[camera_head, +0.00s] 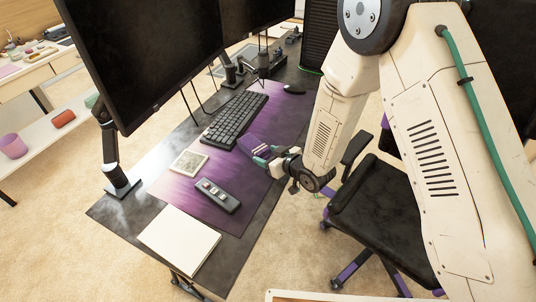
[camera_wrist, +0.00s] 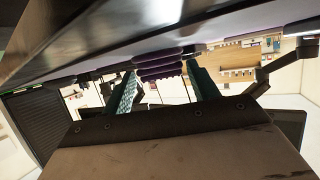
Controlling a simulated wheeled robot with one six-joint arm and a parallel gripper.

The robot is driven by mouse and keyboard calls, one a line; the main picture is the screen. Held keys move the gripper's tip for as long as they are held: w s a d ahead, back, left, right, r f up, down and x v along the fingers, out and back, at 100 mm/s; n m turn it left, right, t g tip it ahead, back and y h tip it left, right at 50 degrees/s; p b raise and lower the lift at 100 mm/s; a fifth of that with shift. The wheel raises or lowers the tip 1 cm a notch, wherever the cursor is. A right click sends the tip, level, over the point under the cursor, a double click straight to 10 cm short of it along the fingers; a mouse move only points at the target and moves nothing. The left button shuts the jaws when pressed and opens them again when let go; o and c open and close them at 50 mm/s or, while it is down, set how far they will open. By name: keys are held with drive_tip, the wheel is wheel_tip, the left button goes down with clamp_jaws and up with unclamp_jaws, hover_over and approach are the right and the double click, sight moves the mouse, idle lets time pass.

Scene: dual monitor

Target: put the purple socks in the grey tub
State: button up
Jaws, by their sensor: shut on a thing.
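The purple socks (camera_wrist: 160,66), a small folded striped bundle, are between the two green-padded fingers of my gripper (camera_wrist: 163,84) in the wrist view. My gripper (camera_head: 264,156) is shut on them. In the head view the socks (camera_head: 253,146) show at the fingertips, at the right edge of the desk beside the keyboard. I cannot tell whether the socks touch the desk mat. I cannot make out a grey tub in either view.
The black desk (camera_head: 118,210) has a purple mat (camera_head: 176,190), keyboard (camera_head: 235,119), remote (camera_head: 217,195), a light square coaster (camera_head: 188,163) and white notebook (camera_head: 179,240). Two monitors (camera_head: 140,50) rise behind. A black chair (camera_head: 385,205) stands right. A side shelf holds a purple cup (camera_head: 12,146).

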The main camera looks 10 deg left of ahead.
drive_tip(key=shift+s+a, duration=0.1)
drive_tip(key=shift+a, duration=0.1)
drive_tip(key=o, duration=1)
drive_tip(key=shift+c, duration=0.2)
drive_tip(key=shift+d, duration=0.1)
drive_tip(key=shift+s+d+r, duration=0.1)
drive_tip(key=shift+s+d, duration=0.05)
drive_tip(key=shift+d, duration=0.05)
drive_tip(key=v, duration=1.1)
drive_tip(key=shift+s, duration=0.15)
